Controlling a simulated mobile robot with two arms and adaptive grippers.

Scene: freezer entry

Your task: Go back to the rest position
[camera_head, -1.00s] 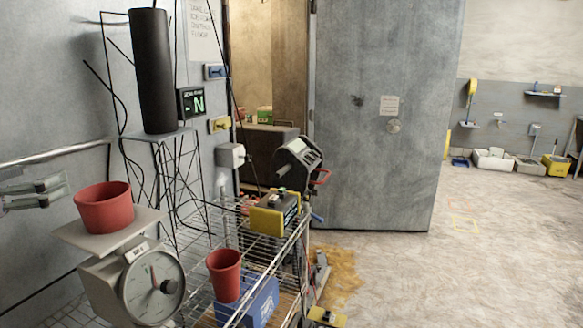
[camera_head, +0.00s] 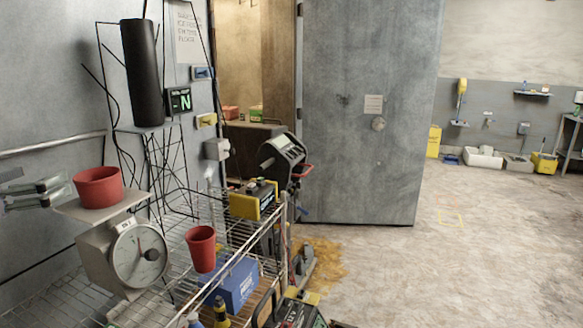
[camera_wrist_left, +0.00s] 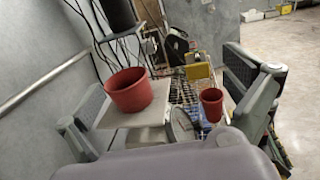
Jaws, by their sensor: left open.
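My left gripper (camera_head: 62,190) comes in at the left edge of the head view, open with nothing between its fingers. It is just left of a red pot (camera_head: 98,187), apparently apart from it. In the left wrist view the open fingers (camera_wrist_left: 168,95) stand at either side of the picture, with the pot (camera_wrist_left: 129,91) and a smaller red cup (camera_wrist_left: 211,104) beyond. The pot sits upright on the platform of a dial scale (camera_head: 137,252). My right gripper is not in view.
A wire rack (camera_head: 180,285) holds the red cup (camera_head: 201,250), a blue box (camera_head: 234,283) and a yellow-and-black device (camera_head: 253,200). A black cylinder (camera_head: 142,75) stands on a wire frame behind. A large grey door (camera_head: 365,165) stands at centre. Floor at the right is mostly clear.

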